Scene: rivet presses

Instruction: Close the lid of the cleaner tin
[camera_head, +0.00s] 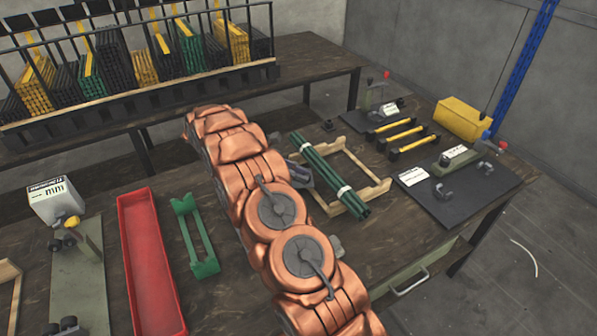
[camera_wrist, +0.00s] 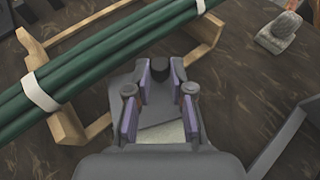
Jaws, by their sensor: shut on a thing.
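I cannot make out a cleaner tin or its lid for sure in either view. My gripper (camera_wrist: 160,82), with purple pads, is shut on a grey piece that is mostly hidden by the fingers. I cannot tell whether it is part of the tin. A pale flat patch (camera_wrist: 163,136) shows between the fingers in the wrist view. In the head view, my gripper (camera_head: 298,174) is largely hidden behind my copper arm. It is at the left of the wooden cradle, beside the green rods.
Green banded rods (camera_head: 328,172) lie across a wooden cradle (camera_head: 374,191). A small grey block (camera_wrist: 280,30) is at right. A red tray (camera_head: 150,265), green bracket (camera_head: 194,235) and white box (camera_head: 55,200) stand left. Yellow-handled tools (camera_head: 402,136), a yellow box (camera_head: 463,117) and presses are right.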

